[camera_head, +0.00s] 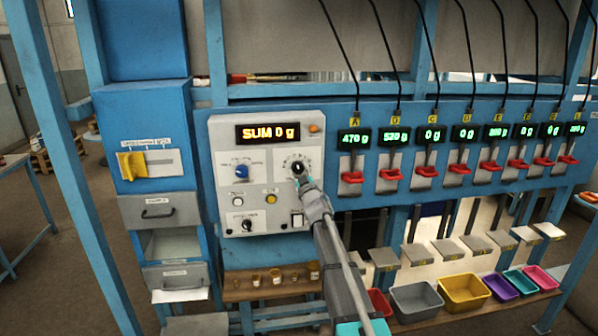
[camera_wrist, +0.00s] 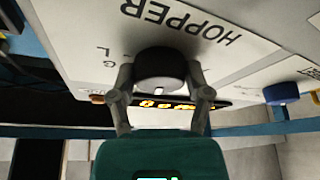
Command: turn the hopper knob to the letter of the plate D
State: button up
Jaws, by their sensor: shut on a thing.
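The black hopper knob (camera_head: 298,168) is on the right half of the grey control panel, with small marks around it. In the wrist view the knob (camera_wrist: 159,70) is close up, with the word HOPPER upside down above it. My gripper (camera_head: 302,180) reaches it from the lower right. In the wrist view its two fingers (camera_wrist: 160,88) are shut on the knob, one on each side. The knob's pointer and most of its letters are hidden or too small to read. Small yellow letter plates (camera_head: 465,117) sit above the scale displays; I cannot read all of them surely.
The panel display (camera_head: 268,132) reads SUM 0 g. A blue knob (camera_head: 241,172) and a lower black knob (camera_head: 247,225) are on the same panel. Red levers (camera_head: 426,171) line the rail at right. Coloured bins (camera_head: 465,292) stand below. A yellow handle (camera_head: 131,166) is at left.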

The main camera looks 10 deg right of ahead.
jog(key=o, duration=1.2)
jog(key=shift+c, duration=0.2)
jog(key=shift+m+h, duration=0.5)
jog(key=shift+m, duration=0.5)
jog(key=shift+a+m+t+h+b, duration=0.1)
jog(key=shift+m+t+h+b, duration=0.1)
jog(key=shift+m+h, duration=0.8)
jog(key=shift+m+t+h+b, duration=0.2)
jog(key=shift+m+h, duration=0.2)
jog(key=shift+m, duration=1.2)
jog(key=b+v, duration=0.6)
jog(key=v, duration=0.8)
jog(key=s+f+g, duration=0.4)
jog(key=f+g, duration=0.1)
jog(key=f, duration=0.4)
jog(key=s+f+g+b, duration=0.1)
jog(key=s+f+g, duration=0.3)
jog(key=f, duration=0.6)
jog(key=shift+s+f+g+b, duration=0.25)
jog(key=shift+g+b, duration=0.05)
jog(key=shift+g, duration=0.6)
